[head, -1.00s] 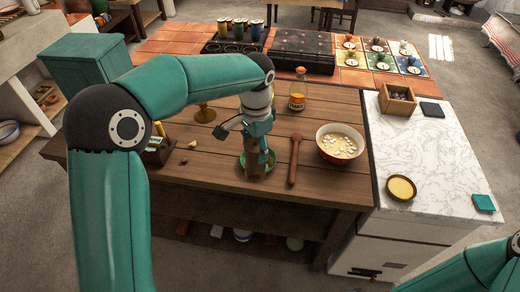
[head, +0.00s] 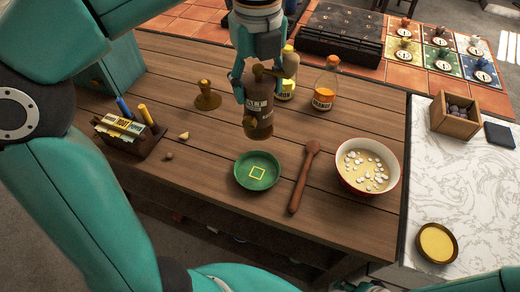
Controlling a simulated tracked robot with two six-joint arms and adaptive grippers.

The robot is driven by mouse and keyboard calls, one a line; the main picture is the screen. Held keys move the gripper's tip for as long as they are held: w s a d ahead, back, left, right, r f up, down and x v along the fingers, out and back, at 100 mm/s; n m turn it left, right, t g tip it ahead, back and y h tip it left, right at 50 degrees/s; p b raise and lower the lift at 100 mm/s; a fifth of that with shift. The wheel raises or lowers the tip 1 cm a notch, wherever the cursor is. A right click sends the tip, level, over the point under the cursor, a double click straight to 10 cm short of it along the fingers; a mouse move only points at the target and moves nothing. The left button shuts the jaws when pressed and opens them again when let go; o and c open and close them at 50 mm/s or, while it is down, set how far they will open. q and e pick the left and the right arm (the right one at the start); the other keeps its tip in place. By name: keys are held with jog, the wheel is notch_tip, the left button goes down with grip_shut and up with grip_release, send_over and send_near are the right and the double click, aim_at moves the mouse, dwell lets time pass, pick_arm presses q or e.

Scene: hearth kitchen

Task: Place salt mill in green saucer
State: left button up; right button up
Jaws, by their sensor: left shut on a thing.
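The salt mill (head: 258,118) is a dark brown, upright body with a pale label. My left gripper (head: 260,88) is shut on its upper part. In the picture the mill is just above and behind the green saucer (head: 243,180), apart from it; its exact height is hard to tell. The saucer is round and shallow, lies on the wooden table and is empty apart from a yellow square outline on its floor.
A wooden spoon (head: 302,182) lies right of the saucer, with a red-rimmed bowl (head: 341,178) beyond. Bottles, including one with an orange label (head: 324,94), stand behind the mill. A holder (head: 130,143) with cards is at left. Table in front of the saucer is clear.

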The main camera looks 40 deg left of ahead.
aim_at(255, 109)
pick_arm(q)
notch_tip(255, 109, down, 18)
jog(key=b, duration=0.3)
jog(key=shift+s+a+r, duration=0.15)
jog(key=o, duration=1.6)
jog(key=shift+c, duration=0.2)
notch_tip(255, 109, up, 12)
jog(key=shift+p, duration=1.05)
jog(key=shift+s, duration=0.1)
